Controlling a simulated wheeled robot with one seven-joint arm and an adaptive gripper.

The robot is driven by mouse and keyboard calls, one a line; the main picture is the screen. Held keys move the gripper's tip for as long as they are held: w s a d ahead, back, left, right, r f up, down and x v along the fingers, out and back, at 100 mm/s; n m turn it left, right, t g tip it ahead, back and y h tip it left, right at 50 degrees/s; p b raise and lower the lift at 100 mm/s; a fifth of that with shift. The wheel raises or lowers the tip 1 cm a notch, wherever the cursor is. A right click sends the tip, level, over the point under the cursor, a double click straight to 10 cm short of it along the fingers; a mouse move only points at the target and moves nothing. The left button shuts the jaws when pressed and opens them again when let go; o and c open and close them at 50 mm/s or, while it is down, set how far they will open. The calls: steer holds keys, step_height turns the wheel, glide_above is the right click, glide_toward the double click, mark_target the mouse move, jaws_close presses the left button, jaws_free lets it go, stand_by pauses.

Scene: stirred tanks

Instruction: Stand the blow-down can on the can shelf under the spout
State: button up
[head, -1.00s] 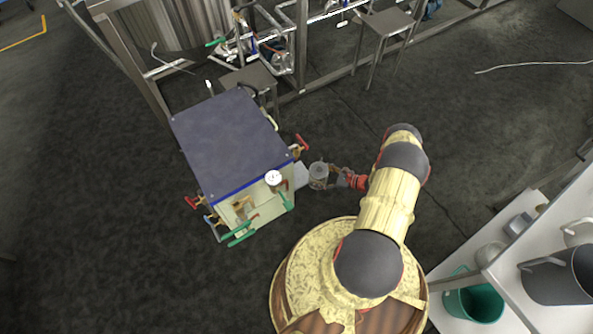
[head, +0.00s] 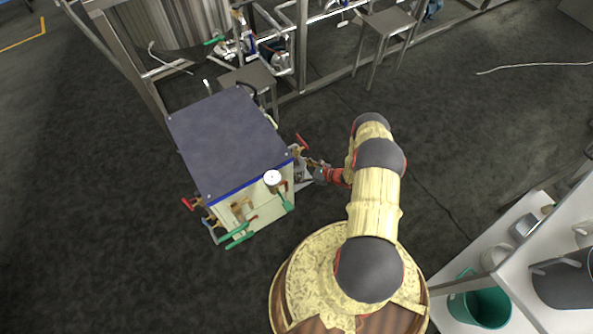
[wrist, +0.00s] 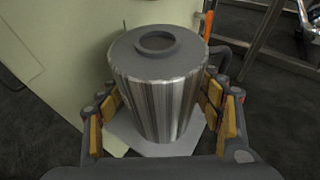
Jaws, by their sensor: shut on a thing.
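The blow-down can (wrist: 158,85) is a ribbed metal cylinder with a dark grey top and a round opening. It stands upright between the yellow-padded fingers of my gripper (wrist: 165,115), which is shut on it. Below it in the wrist view is the pale can shelf (wrist: 128,133), against the cream cabinet wall; I cannot tell whether the can touches it. In the head view my gripper (head: 318,173) is at the cabinet's right side, and the can (head: 301,174) is mostly hidden there. The spout is not clearly seen; a red-handled valve (head: 301,143) sits just above that side.
The cabinet (head: 230,143) has a dark blue top, a gauge (head: 272,177) and green-handled valves (head: 240,234) at its front. A white bench (head: 480,255) with pots and a green bucket (head: 485,305) is at lower right. Dark floor between them is clear.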

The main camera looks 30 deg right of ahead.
steer(key=o, duration=1.3)
